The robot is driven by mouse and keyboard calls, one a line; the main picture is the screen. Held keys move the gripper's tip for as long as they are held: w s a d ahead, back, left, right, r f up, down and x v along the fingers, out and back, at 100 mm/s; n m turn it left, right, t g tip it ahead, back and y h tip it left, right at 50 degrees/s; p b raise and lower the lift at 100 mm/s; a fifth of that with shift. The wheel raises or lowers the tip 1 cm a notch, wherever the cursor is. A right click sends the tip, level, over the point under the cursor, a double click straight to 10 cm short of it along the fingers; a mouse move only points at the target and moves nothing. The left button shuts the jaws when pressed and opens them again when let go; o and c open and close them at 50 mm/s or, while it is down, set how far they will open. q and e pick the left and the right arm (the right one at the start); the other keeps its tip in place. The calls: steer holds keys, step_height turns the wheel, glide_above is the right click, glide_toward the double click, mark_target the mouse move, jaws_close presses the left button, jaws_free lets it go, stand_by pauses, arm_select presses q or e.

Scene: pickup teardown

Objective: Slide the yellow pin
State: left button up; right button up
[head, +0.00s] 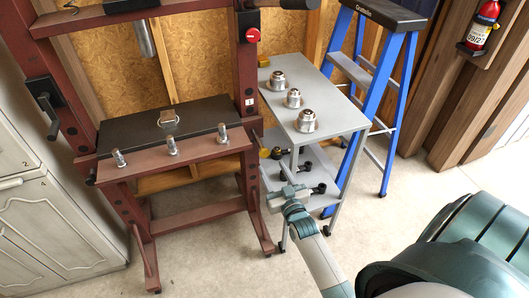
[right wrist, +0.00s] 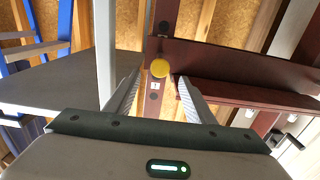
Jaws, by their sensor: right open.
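The yellow pin shows in the right wrist view as a round yellow knob (right wrist: 160,68) on the dark red post of the press. In the head view a small yellow spot (head: 264,153) beside the post seems to be the same pin. My right gripper (head: 278,192) is open and empty, low beside the grey cart, with its fingers toward the post. In the right wrist view the knob appears between the open fingertips (right wrist: 160,80), apparently beyond them; the exact distance cannot be told. My left gripper is not in view.
The grey cart (head: 338,118) with several metal fittings on top stands close to my right gripper. The press frame (head: 245,80) carries a bench with upright bolts. A blue ladder (head: 398,75) stands behind the cart. The floor in front is clear.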

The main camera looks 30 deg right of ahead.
mark_target(265, 154)
steer(key=x, duration=0.8)
steer(key=shift+p, duration=0.4)
steer(key=shift+w, duration=0.4)
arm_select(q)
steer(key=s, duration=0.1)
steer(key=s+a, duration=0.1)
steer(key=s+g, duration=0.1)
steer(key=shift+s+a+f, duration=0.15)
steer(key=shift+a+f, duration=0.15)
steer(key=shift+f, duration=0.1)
